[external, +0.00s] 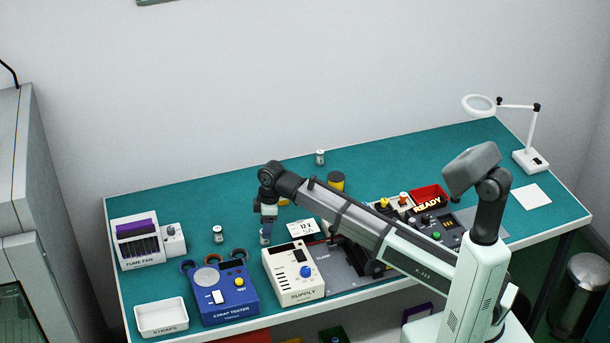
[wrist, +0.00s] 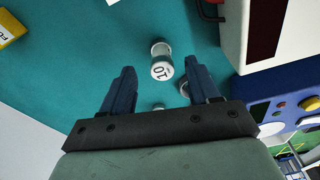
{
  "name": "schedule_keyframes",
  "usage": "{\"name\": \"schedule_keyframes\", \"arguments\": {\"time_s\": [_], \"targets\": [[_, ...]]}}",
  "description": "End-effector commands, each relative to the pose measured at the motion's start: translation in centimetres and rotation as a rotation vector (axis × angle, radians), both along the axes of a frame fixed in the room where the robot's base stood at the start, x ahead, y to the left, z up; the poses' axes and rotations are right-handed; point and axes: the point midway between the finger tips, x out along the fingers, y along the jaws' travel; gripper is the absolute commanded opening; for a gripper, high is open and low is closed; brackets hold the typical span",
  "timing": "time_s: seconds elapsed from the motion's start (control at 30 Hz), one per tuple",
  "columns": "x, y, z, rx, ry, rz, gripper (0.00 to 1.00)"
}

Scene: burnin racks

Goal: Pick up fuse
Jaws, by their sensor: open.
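A small white and silver cylindrical fuse (wrist: 161,66) with a "10" mark lies ahead in the wrist view, in line with the gap between my fingers. My gripper (wrist: 162,78) is open, with dark blue fingers to either side, and nothing is visibly held. Parts of other small round items show near the right finger (wrist: 184,88) and by the palm. In the external view my gripper (external: 267,222) points down above a small fuse (external: 265,239) behind the supply. Similar small cylinders stand at the left (external: 218,234) and at the back (external: 320,157).
The white supply box (external: 293,272) and blue strap tester (external: 222,295) stand close in front of my gripper. The back left of the teal bench (external: 200,205) is clear.

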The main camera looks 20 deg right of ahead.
Motion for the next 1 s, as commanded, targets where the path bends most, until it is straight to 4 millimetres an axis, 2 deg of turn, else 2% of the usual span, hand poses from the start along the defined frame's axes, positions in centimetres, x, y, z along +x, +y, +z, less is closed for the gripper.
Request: {"name": "schedule_keyframes", "arguments": {"time_s": [0.23, 0.57, 0.83, 1.0], "targets": [[-0.1, 0.2, -1.1, -0.001, 0.0, 0.001, 0.6], [-0.1, 0.8, -4.9, -0.001, 0.001, 0.001, 0.6], [0.0, 0.9, -5.2, 0.0, 0.0, 0.001, 0.6], [0.0, 0.9, -5.2, 0.0, 0.0, 0.001, 0.45]]}}
